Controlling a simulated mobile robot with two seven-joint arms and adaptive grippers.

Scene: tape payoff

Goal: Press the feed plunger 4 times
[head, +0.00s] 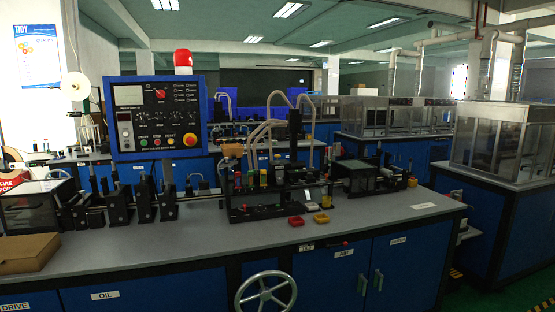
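I cannot make out for certain which part is the feed plunger. A black machine assembly (275,190) with small red, yellow and green parts stands on the grey workbench (180,238). A tall black column (294,135) with pale hoses rises from it. A white reel (75,86) stands at the left, behind the bench. Neither my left gripper nor my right gripper is in view.
A blue control panel (156,118) with knobs and a red lamp (183,61) stands above several black blocks (118,205). A red tray (296,221) and a yellow tray (321,218) lie near the front. A cardboard box (28,252) sits left. A handwheel (265,311) projects below.

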